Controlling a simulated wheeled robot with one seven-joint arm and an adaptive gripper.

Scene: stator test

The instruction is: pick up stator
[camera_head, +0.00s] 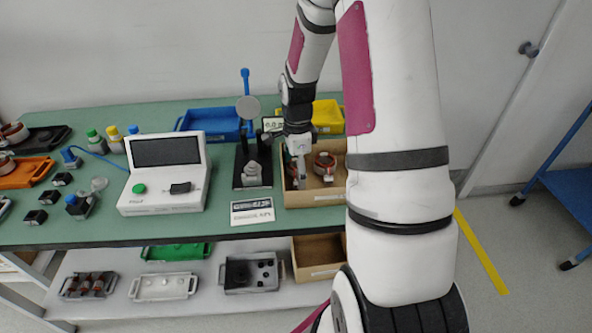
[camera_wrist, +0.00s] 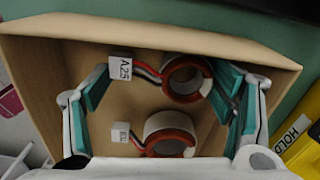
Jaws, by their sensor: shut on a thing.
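Two stators, each a copper-red and white ring with wires and a white label block, lie in a cardboard box (camera_wrist: 200,35). The upper stator (camera_wrist: 187,78), with its block marked A25 (camera_wrist: 120,67), lies between the fingertips of my gripper (camera_wrist: 165,80). The left fingertip meets the block and the right one the ring's side; the exact contact is hard to see. The lower stator (camera_wrist: 170,135) lies nearer the palm. In the head view, my gripper (camera_head: 298,160) reaches down into the box (camera_head: 312,199), where one stator (camera_head: 325,164) shows to its right.
The box walls stand close around my fingers. A black stand (camera_head: 252,168) and a white tester (camera_head: 165,172) are left of the box. Blue (camera_head: 210,122) and yellow (camera_head: 328,115) bins stand behind. A yellow HOLD bin (camera_wrist: 302,145) shows beside the box.

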